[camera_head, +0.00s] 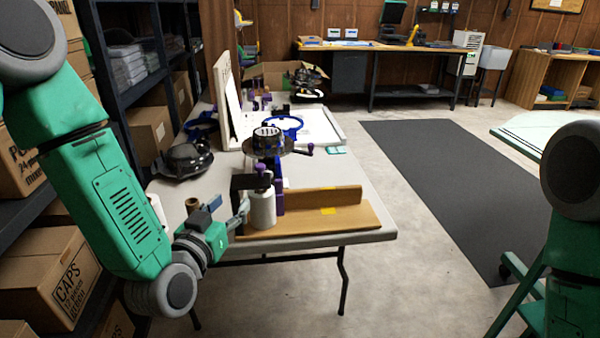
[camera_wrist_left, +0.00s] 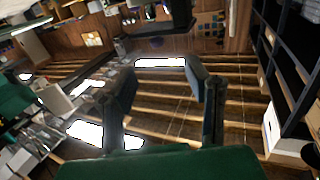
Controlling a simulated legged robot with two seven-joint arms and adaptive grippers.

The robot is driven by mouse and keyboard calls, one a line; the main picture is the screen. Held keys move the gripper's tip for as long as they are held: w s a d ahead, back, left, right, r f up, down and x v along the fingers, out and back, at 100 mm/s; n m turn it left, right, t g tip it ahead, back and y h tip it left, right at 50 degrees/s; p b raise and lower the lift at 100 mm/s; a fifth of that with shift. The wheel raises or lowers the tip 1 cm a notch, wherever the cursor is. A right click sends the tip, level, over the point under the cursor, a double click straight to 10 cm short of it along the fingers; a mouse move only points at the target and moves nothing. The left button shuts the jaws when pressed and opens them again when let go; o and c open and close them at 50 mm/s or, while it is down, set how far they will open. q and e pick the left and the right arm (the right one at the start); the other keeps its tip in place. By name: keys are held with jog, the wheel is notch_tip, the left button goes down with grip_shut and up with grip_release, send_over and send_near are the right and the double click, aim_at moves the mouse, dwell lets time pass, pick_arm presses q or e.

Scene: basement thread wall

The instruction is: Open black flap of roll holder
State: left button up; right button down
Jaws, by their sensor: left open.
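The roll holder stands on the near end of the grey table, with a black flap (camera_head: 250,183) at its top and a white roll (camera_head: 262,208) upright beneath it. My left gripper (camera_head: 241,212) is just left of the roll and a little below the flap, with its fingers pointing toward the holder. In the left wrist view my left gripper (camera_wrist_left: 160,77) is open, with nothing between its fingers. I cannot tell in the head view whether a finger touches the flap or the roll. My right gripper is out of view.
A wooden board (camera_head: 330,222) lies right of the roll. A brown spool (camera_head: 192,206) stands left of it. A dark round device (camera_head: 183,160) and a blue ring frame (camera_head: 286,125) sit farther back. Shelves with cardboard boxes (camera_head: 72,285) line the left side.

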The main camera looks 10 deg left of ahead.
aim_at(257, 168)
pick_arm(q)
jog(key=w, duration=0.4)
jog(key=w+d+b, duration=0.1)
jog(key=w, duration=0.4)
jog(key=w+d+r, duration=0.1)
jog(key=w, duration=0.3)
jog(key=shift+w+d+b, duration=0.15)
jog(key=shift+b, duration=0.15)
jog(key=shift+w+d+r, duration=0.1)
jog(key=shift+w+d, duration=0.15)
jog(key=shift+w, duration=0.3)
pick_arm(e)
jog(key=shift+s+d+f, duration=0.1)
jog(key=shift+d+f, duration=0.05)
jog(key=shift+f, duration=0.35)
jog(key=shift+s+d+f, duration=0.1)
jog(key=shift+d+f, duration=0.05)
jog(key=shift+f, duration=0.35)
pick_arm(q)
jog(key=shift+a, duration=0.1)
grip_shut()
